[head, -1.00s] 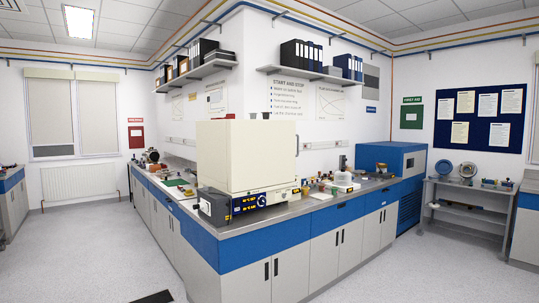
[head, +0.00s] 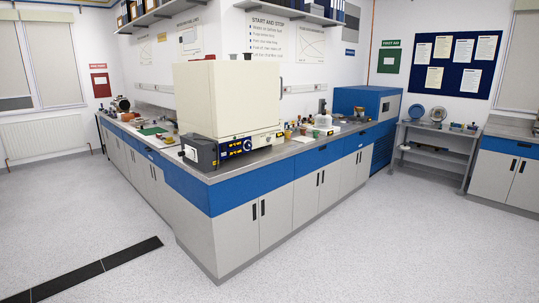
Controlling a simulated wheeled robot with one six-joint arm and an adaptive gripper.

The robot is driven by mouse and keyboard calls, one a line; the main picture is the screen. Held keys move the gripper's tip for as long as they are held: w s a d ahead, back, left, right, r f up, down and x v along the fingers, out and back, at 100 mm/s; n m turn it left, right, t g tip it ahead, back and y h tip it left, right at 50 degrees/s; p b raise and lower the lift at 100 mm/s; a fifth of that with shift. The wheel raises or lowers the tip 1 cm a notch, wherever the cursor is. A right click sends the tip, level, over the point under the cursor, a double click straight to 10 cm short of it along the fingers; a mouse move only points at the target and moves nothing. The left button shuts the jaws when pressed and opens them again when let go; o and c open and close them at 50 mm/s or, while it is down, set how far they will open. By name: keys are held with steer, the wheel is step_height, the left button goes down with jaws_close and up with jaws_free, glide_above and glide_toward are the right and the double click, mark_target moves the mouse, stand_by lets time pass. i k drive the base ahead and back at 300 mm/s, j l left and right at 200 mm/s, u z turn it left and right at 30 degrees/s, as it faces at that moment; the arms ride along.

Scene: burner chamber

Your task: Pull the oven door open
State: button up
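A large cream box-shaped appliance (head: 228,98), which looks like the oven, stands on the near corner of the bench. A dark control panel (head: 238,148) with a small display and knobs runs along its lower front. A grey and black part (head: 199,151) sits at its lower left corner. My gripper is not in view.
The grey bench top (head: 283,151) carries small jars and tools on both sides of the appliance. A blue cabinet unit (head: 367,103) stands at the far right end. Wide pale floor (head: 390,240) is clear in front. A dark floor strip (head: 85,270) lies at lower left.

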mark_target(245, 95)
steer(key=i, duration=1.9)
steer(key=i+j+z, duration=0.1)
steer(key=i, duration=0.9)
steer(key=i+j, duration=0.1)
steer(key=i, duration=0.85)
steer(key=i+j, duration=0.1)
steer(key=i, duration=0.85)
steer(key=l+z, duration=0.05)
